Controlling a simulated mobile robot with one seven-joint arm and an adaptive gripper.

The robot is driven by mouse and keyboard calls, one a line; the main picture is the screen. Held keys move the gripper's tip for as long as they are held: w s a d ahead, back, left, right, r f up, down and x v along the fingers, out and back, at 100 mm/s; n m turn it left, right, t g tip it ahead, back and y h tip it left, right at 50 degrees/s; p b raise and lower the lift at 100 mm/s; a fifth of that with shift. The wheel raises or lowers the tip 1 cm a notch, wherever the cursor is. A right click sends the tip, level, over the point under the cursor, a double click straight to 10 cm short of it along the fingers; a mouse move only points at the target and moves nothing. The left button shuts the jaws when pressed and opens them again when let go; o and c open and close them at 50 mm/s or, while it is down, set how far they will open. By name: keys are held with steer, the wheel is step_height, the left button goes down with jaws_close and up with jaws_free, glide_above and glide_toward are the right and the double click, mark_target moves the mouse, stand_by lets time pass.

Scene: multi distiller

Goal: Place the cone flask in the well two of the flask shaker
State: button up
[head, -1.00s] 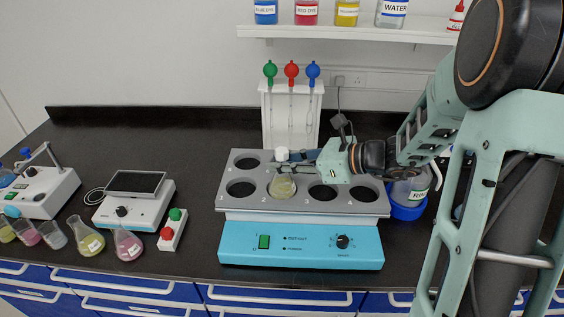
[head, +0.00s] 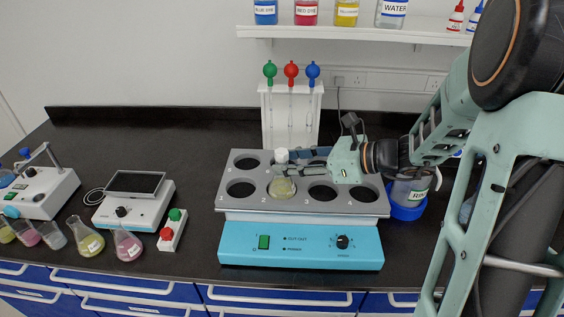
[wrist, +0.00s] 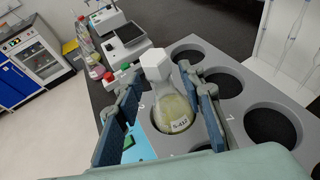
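The cone flask (head: 282,188) holds yellowish liquid and has a white cap. It stands upright in the front-row well marked 2 of the flask shaker (head: 300,243), which has a grey perforated top and a blue front. In the wrist view the flask (wrist: 174,108) shows a label, and its base is sunk in the well. My gripper (head: 284,161) is at the flask's neck, reaching in from the right. In the wrist view my gripper's fingers (wrist: 160,82) are spread on either side of the flask, with a clear gap on the left.
The other visible wells (head: 322,192) are empty. A pipette stand (head: 291,117) is behind the shaker, and a blue-based bottle (head: 408,203) is to its right. Several flasks (head: 88,238), a small switch box (head: 173,230) and a screen device (head: 135,203) stand to the left.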

steer(key=v, duration=0.9)
steer(key=shift+d+r, duration=0.15)
steer(key=shift+d, duration=0.1)
steer(key=shift+s, duration=0.15)
